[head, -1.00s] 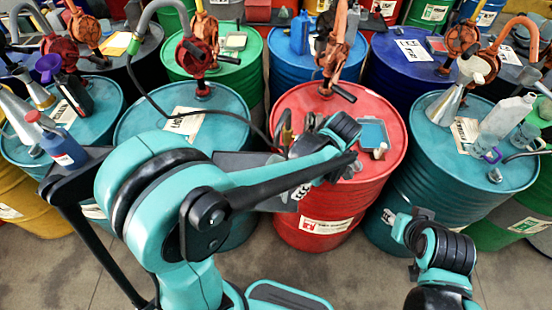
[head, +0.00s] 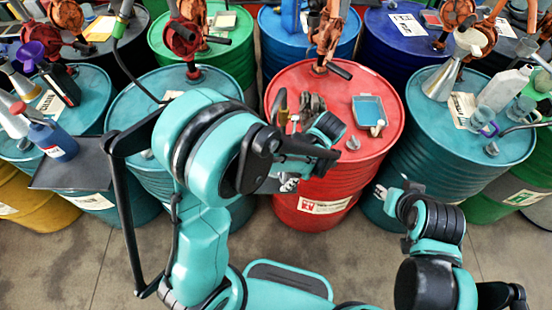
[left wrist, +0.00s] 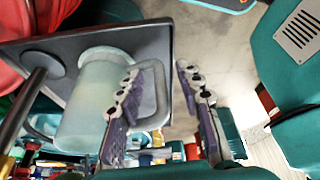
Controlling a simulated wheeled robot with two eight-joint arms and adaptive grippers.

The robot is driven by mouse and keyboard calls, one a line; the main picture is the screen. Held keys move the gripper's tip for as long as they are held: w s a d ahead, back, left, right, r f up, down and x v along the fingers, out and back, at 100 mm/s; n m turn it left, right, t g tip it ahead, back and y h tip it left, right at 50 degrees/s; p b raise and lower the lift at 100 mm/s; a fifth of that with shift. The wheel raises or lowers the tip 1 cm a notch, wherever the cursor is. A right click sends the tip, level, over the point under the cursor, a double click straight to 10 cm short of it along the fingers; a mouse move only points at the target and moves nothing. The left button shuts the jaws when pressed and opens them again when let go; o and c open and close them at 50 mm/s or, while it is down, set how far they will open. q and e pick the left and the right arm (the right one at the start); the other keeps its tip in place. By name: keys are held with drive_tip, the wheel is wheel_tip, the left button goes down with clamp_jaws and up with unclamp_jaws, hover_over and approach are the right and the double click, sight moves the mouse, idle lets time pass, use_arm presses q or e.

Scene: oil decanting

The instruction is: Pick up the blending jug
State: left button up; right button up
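The blending jug (left wrist: 90,105) is a pale, cloudy grey-green vessel with a looped handle on its right in the left wrist view. It sits on a black tray (left wrist: 148,40). My left gripper (left wrist: 158,72) is open. Its two purple-grey fingers stand apart, one in front of the jug's side and one to the right of the handle, with the handle seen between them. I cannot tell whether either finger touches it. In the head view my left arm hides the jug and the left fingertips. My right gripper (head: 391,187) is low at the right, its opening unclear.
A red drum (head: 335,178) carries a small blue tray (head: 368,109). A teal drum (head: 470,145) holds a metal funnel (head: 446,78). Grey floor (head: 75,260) lies in front.

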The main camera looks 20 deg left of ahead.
use_arm(q)
clamp_jaws()
drive_tip(key=shift+r, duration=0.1)
